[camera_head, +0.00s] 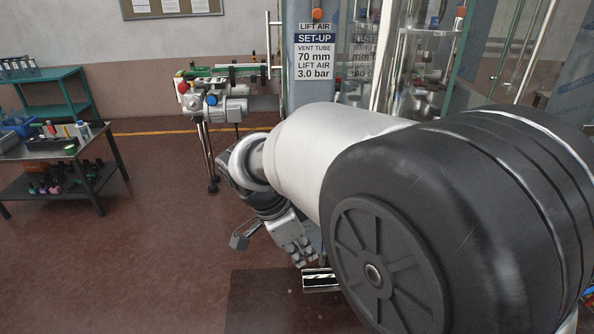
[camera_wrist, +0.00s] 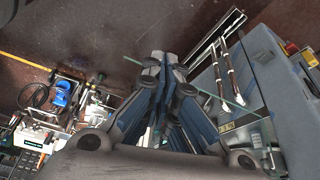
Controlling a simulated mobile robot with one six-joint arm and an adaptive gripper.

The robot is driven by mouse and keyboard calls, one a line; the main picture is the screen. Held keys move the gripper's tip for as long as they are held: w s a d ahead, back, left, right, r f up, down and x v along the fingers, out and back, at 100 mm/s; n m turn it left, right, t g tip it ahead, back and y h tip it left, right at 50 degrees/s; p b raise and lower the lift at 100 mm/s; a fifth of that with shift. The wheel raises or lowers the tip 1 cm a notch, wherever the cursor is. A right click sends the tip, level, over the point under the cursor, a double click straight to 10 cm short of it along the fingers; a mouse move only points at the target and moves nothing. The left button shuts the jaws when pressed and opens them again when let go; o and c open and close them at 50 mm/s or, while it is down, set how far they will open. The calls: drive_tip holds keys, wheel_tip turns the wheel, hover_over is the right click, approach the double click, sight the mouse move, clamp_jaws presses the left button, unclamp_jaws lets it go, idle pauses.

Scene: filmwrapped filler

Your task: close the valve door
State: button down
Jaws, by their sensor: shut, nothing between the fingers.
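I cannot make out with certainty which part is the valve door. In the wrist view a thin greenish edge (camera_wrist: 205,92), like a clear panel seen edge-on, runs across behind my fingers. Beside it is the grey-blue machine body (camera_wrist: 270,75). My gripper (camera_wrist: 165,66) is shut and empty, its fingers together in front of this edge; I cannot tell whether they touch it. In the head view my gripper (camera_head: 268,240) hangs low in front of the machine column (camera_head: 300,75), pointing down, and my arm hides much of the machine.
Clear panels (camera_head: 510,50) stand at the upper right. A grey motor unit (camera_head: 215,105) on legs is left of the column. A dark table (camera_head: 50,150) with bottles and a green shelf (camera_head: 45,85) stand at the left. The red-brown floor between is free.

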drive_tip(key=w+d+f+b, duration=0.2)
drive_tip(key=d+f, duration=0.4)
drive_tip(key=f, duration=0.4)
drive_tip(key=shift+w+d+m+b, duration=0.15)
drive_tip(key=shift+d+m+b, duration=0.25)
drive_tip(key=shift+b, duration=0.15)
drive_tip(key=shift+d, duration=0.1)
